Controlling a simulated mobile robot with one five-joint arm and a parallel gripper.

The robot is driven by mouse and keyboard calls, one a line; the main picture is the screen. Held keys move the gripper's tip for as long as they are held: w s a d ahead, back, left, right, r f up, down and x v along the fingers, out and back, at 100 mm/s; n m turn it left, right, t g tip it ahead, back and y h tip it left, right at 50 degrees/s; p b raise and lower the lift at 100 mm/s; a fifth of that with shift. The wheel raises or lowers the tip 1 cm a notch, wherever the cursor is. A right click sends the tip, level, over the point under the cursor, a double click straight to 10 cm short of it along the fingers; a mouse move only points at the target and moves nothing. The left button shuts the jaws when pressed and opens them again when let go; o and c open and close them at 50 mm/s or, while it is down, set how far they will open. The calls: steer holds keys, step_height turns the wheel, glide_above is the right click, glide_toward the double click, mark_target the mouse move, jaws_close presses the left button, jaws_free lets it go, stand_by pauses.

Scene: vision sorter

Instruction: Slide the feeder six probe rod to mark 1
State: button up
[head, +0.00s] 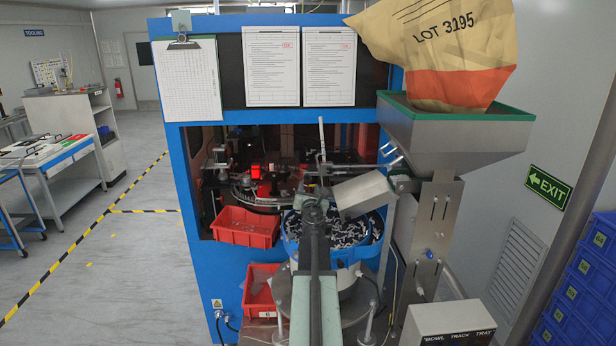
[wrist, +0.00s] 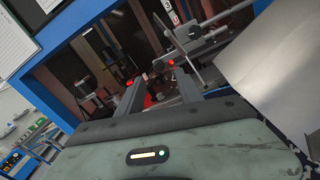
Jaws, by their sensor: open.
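In the head view my gripper (head: 318,186) is over the bowl feeder, in front of the opening of the blue machine; my arm hides part of it. In the wrist view my gripper (wrist: 158,92) has its two fingers apart with nothing between them. A grey rod assembly (wrist: 212,38) lies just beyond and above the right finger, with a thin slanting rod crossing it and a small red end. Which part is the probe rod is not clear. A white plate with black digits (wrist: 168,12) stands above it; mark 1 is not readable. In the head view a thin upright rod (head: 322,138) rises behind my gripper.
The blue bowl (head: 290,243) holds black and white parts. A metal chute (head: 363,194) and hopper (head: 455,140) with a sack stand close at the right. Red bins (head: 245,227) sit at the left, one labelled 6 below. The floor at the left is free.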

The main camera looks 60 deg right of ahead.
mark_target(307, 179)
steer(key=x, duration=0.8)
steer(key=shift+a, duration=0.2)
jaws_close()
stand_by(1.1)
